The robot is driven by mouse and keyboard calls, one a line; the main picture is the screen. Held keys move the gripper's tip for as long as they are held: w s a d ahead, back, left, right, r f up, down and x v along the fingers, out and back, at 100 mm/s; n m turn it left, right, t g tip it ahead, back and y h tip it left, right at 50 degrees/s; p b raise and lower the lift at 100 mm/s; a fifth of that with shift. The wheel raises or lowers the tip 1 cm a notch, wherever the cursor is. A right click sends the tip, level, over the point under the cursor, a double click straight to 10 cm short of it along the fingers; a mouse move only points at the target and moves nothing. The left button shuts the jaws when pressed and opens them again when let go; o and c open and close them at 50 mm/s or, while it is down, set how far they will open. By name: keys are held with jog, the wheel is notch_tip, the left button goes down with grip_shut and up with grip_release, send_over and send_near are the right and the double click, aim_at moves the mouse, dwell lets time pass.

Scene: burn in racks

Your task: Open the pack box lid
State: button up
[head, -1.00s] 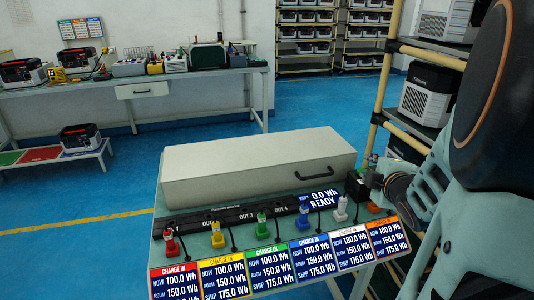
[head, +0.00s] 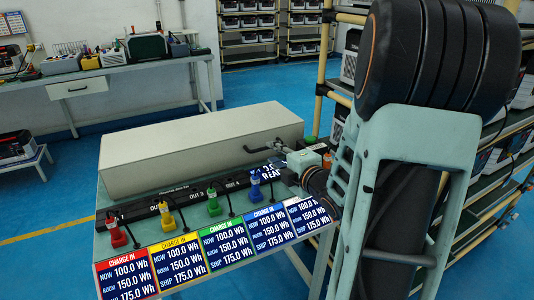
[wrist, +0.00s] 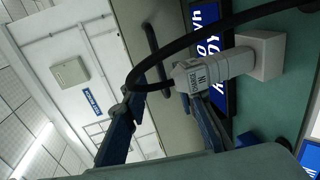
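The pack box (head: 190,150) is a long beige box on the bench, and its lid is shut. A black bar handle (head: 258,149) sits on its front face near the right end; it also shows in the wrist view (wrist: 153,55). My gripper (head: 287,150) is by the right end of the handle, partly hidden by my arm in the head view. In the wrist view my gripper's fingers (wrist: 160,93) are apart with nothing held between them. The handle lies beyond the fingertips, and I see no contact.
A white plug (wrist: 205,72) with a looping black cable stands close to my right finger in the wrist view. Coloured plugs, including a red one (head: 116,230), line the bench front above charge displays (head: 180,262). A shelf rack (head: 500,150) stands right.

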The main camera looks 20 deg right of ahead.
jog(key=shift+x, duration=1.85)
grip_shut()
